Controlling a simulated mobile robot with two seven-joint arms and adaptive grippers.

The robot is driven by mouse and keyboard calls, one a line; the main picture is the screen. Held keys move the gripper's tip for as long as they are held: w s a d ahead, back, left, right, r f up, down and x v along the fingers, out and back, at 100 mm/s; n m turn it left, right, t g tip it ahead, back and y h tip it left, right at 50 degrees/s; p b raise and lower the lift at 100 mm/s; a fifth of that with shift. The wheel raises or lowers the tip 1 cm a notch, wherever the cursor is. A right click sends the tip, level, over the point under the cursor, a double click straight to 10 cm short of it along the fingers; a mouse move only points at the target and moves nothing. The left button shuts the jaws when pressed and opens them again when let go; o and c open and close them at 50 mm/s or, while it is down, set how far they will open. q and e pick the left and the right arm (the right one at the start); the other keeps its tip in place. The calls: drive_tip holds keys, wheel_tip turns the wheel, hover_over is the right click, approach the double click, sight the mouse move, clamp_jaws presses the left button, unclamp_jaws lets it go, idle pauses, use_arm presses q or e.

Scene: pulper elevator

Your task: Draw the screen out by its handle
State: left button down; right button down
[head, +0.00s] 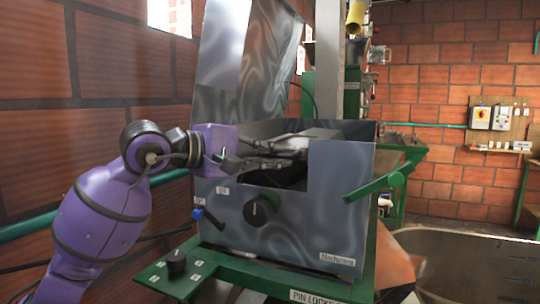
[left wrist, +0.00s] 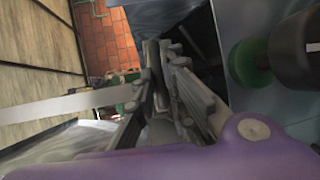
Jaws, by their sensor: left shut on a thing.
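My left gripper (head: 300,150) reaches from the left through the open front of the grey metal housing (head: 340,205). Its fingers lie nearly level and are shut on a thin thing, which looks like the screen's handle; the fingers hide most of it. A light grey piece (head: 322,134) shows just behind the fingertips inside the housing; I cannot tell whether it is the screen. In the left wrist view the fingers (left wrist: 163,75) are close together, and what lies between them is hard to make out. My right gripper is not in view.
A raised grey panel (head: 222,60) stands behind the housing. The housing front has a black knob (head: 262,208) and a blue lever (head: 208,218); a green lever (head: 380,185) sticks out at its right. A green frame (head: 240,272) runs below. A large basin (head: 480,265) is at lower right.

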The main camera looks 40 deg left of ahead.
use_arm(q)
drive_tip(key=shift+s+d+f, duration=0.1)
drive_tip(key=shift+s+d, duration=0.05)
drive_tip(key=shift+s+d+f, duration=0.1)
drive_tip(key=shift+s+d, duration=0.15)
drive_tip(key=shift+s, duration=0.65)
drive_tip(key=shift+s+d+r, duration=0.1)
drive_tip(key=shift+s+d, duration=0.2)
drive_tip(key=shift+s, duration=0.65)
drive_tip(key=shift+s+d+f, duration=0.1)
drive_tip(key=shift+s+d, duration=0.15)
drive_tip(key=shift+s, duration=0.65)
drive_tip(key=shift+s, duration=0.1)
drive_tip(key=shift+s+d, duration=0.25)
drive_tip(key=shift+s, duration=0.7)
drive_tip(key=shift+s+d, duration=0.2)
drive_tip(key=shift+s, duration=0.7)
drive_tip(key=shift+s+d, duration=0.25)
drive_tip(key=shift+s, duration=0.7)
drive_tip(key=c, duration=1.7)
unclamp_jaws()
